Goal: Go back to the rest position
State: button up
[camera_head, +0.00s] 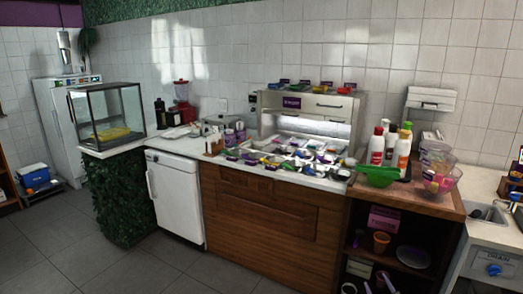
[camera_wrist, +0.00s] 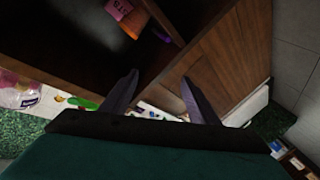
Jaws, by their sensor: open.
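My gripper (camera_wrist: 160,76) shows in the wrist view, its two dark fingers spread apart with nothing between them. The wrist view is tilted steeply. Behind the fingers is the brown wooden counter front (camera_wrist: 228,60), with an open dark shelf space to the left. I cannot judge the exact distance to the wood, and no contact is visible. My arm and gripper do not show in the head view.
The head view shows the wooden counter (camera_head: 265,225) with a toppings station, a green bowl (camera_head: 377,176), bottles (camera_head: 377,148) and clear bowls (camera_head: 440,180). A sink (camera_head: 486,213) is at right, a white fridge (camera_head: 174,196) and glass case (camera_head: 108,115) at left. The grey floor (camera_head: 90,260) is clear in front.

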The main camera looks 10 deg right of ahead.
jog(key=a+f+m+g, duration=0.1)
jog(key=a+f+g, duration=0.1)
jog(key=a+f, duration=0.45)
jog(key=s+a+f+g+y, duration=0.1)
jog(key=a+f, duration=0.2)
jog(key=a, duration=0.6)
jog(key=a+f+m+g, duration=0.1)
jog(key=a+f+g, duration=0.1)
jog(key=a+f, duration=0.35)
jog(key=s+a+f+g, duration=0.3)
jog(key=s+a+f, duration=0.25)
jog(key=a, duration=0.25)
jog(key=s+a+f+m+g, duration=0.1)
jog(key=s+a+f+g, duration=0.25)
jog(key=s, duration=0.55)
jog(key=s+a+f+m+g, duration=0.1)
jog(key=s+a+f+g, duration=0.2)
jog(key=s, duration=0.6)
jog(key=s+a+r+g+y, duration=0.1)
jog(key=s+a+r+g, duration=0.1)
jog(key=s, duration=0.6)
jog(key=s+a+r+m+g+y, duration=0.1)
jog(key=s+a+r+g, duration=0.1)
jog(key=s+g, duration=0.3)
jog(key=s, duration=0.3)
jog(key=shift+s, duration=0.4)
